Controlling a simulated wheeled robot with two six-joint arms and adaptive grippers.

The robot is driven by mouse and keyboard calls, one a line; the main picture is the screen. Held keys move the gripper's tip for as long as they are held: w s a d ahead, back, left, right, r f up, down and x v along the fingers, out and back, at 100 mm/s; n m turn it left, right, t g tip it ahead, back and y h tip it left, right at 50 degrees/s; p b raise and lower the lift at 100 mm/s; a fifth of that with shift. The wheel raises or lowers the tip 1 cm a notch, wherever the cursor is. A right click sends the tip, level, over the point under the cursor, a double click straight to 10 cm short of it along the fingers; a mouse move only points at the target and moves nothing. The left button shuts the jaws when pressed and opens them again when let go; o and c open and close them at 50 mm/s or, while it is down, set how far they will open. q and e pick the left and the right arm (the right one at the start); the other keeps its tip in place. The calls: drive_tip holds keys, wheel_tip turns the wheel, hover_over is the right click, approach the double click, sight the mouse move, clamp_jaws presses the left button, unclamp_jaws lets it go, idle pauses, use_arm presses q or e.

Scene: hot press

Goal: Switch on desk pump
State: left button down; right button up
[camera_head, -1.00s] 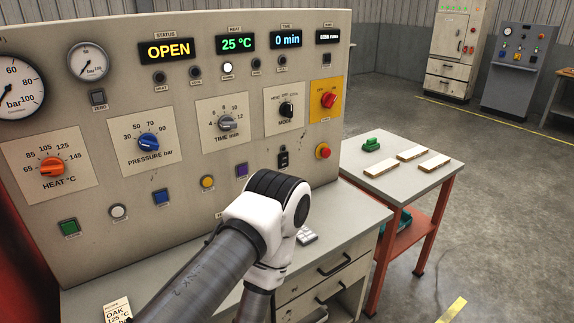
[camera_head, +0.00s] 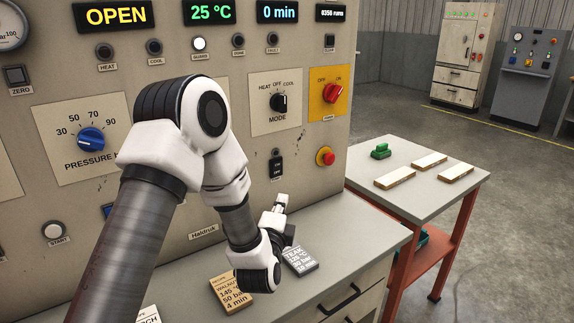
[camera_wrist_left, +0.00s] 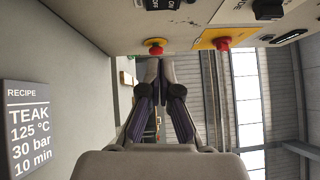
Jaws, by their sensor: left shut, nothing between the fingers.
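A small black rocker switch (camera_head: 276,166) sits low on the upright panel, left of a red push button (camera_head: 325,156). Its label is too small to read. A black switch marked ON and OFF (camera_wrist_left: 165,4) shows at the top edge of the left wrist view. My left gripper (camera_head: 281,201) is shut and empty, below the rocker switch and above the desk top. Its fingertips (camera_wrist_left: 160,64) are together in the left wrist view, apart from the red push button (camera_wrist_left: 155,44). My right gripper is not in view.
A red rotary switch (camera_head: 332,93) on a yellow plate and a black MODE knob (camera_head: 279,103) are higher on the panel. A TEAK recipe card (camera_head: 299,261) and a WALNUT card (camera_head: 231,293) lie on the desk (camera_head: 345,247). A side table (camera_head: 411,204) holds wooden boards.

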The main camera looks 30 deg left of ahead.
use_arm(q)
drive_tip(key=p, duration=0.1)
approach(282, 163)
drive_tip(key=w+d, duration=0.1)
drive_tip(key=w, duration=0.3)
drive_tip(key=a, duration=0.2)
drive_tip(key=w+a+p, duration=0.1)
drive_tip(key=shift+w+a+r, duration=0.15)
drive_tip(key=shift+a+r, duration=0.05)
drive_tip(key=shift+r, duration=0.1)
drive_tip(key=shift+w, duration=0.1)
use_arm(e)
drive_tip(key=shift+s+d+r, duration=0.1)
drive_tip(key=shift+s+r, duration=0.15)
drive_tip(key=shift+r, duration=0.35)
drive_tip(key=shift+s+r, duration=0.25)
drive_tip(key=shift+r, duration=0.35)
use_arm(q)
drive_tip(key=shift+d, duration=0.1)
